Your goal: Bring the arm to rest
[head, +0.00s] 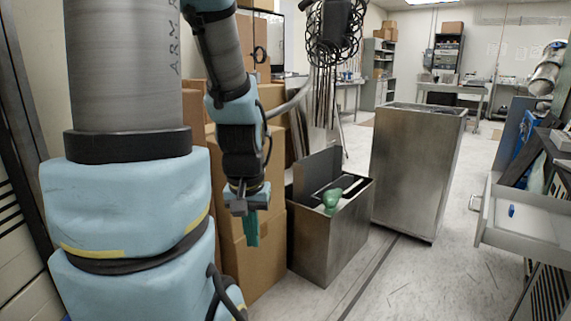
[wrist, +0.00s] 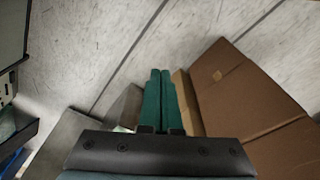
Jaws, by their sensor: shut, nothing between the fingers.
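My gripper (head: 251,230) hangs at the end of my bent arm in the left half of the head view, with its green fingers pointing down. It is in front of the stacked cardboard boxes and to the left of the open metal bin. In the wrist view my gripper (wrist: 160,75) shows its two green fingers side by side, closed together and empty. Part of the floor below is hidden by the gripper body.
An open metal bin (head: 318,240) with a green object (head: 332,198) inside stands right of the gripper. A taller metal cabinet (head: 412,175) stands behind it. Cardboard boxes (head: 255,265) are close by. An open drawer (head: 520,225) juts in at right. Floor between is clear.

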